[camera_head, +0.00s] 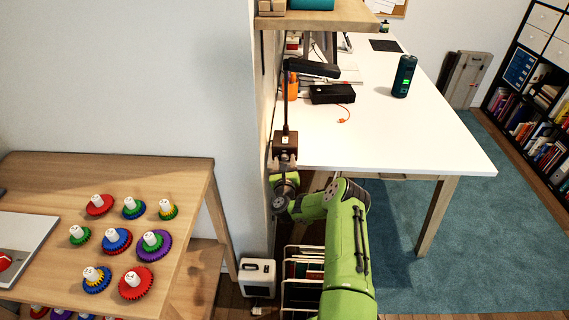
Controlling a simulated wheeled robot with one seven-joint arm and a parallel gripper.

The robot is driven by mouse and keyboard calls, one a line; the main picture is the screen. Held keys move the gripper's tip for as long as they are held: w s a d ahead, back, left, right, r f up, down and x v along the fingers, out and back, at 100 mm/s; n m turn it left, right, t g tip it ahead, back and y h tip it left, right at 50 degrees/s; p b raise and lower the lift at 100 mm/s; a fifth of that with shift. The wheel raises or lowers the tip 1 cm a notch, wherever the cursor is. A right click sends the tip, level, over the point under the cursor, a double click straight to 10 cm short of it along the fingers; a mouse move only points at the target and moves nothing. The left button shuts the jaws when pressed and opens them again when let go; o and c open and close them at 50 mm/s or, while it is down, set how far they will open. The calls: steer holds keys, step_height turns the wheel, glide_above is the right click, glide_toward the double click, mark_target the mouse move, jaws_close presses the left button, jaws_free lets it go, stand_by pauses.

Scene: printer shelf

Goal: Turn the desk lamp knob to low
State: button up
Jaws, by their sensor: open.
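The desk lamp stands at the near left corner of the white desk, close to the wall edge. Its dark head (313,68) reaches right over the desk from a thin upright stem (285,105). Its dark box-shaped base (285,146) has a small pale mark on the front. I cannot make out the knob or its setting at this size. My gripper (283,161) is open, pointing away from me, with its fingertips just in front of the lower part of the base. I cannot tell whether they touch it.
The white desk (415,140) holds a dark can (403,76), a black box (332,94) and an orange cup (291,86). A wooden shelf (315,20) overhangs the lamp. The wall edge is close on the left. A wooden table (160,172) with several coloured gears stands at left.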

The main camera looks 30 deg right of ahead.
jaws_close()
